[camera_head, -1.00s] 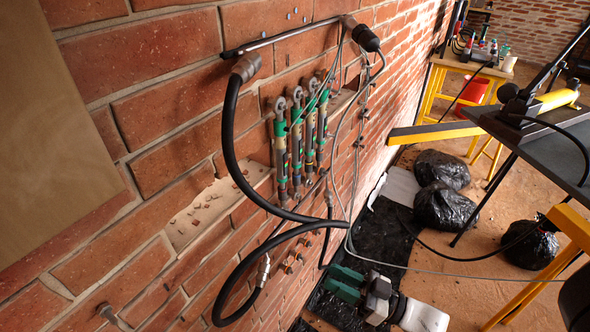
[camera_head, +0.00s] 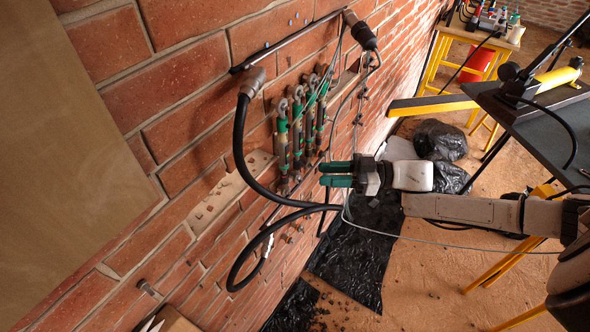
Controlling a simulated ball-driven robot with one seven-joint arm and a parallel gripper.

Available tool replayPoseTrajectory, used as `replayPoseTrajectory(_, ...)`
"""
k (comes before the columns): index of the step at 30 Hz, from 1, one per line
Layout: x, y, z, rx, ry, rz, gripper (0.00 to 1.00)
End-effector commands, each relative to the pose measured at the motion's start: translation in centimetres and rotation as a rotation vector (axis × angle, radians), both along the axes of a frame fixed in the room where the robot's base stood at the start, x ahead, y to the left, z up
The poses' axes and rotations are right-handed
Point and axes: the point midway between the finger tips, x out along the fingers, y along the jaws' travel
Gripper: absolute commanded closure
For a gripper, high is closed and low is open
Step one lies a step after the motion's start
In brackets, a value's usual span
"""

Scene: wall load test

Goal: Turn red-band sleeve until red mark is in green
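Several upright rod-like fittings with green upper parts and metal eyes hang side by side on the brick wall, the nearest (camera_head: 283,140) at left and another (camera_head: 310,122) further right. Coloured bands show lower on them, but they are too small to tell which sleeve has the red band or where its mark sits against green. My gripper (camera_head: 323,174), with two green fingers, is in front of the wall, right of and level with the lower part of the fittings. Its fingers point left with a small gap between them. It looks open and empty, apart from the fittings.
A thick black hose (camera_head: 240,150) loops from the wall bar in front of and below the fittings. Thin grey cables (camera_head: 337,95) hang close to the rightmost fitting. A dark table (camera_head: 545,125) and black bags (camera_head: 440,140) are at right.

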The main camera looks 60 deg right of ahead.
Motion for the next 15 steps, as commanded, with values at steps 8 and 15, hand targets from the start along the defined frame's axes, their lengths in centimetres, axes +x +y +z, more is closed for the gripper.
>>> replayPoseTrajectory(8,4.3,3.1,0.3,0.003,-0.001,0.003,0.69)
replayPoseTrajectory(15,6.6,4.6,0.1,0.002,0.0,0.0,0.69)
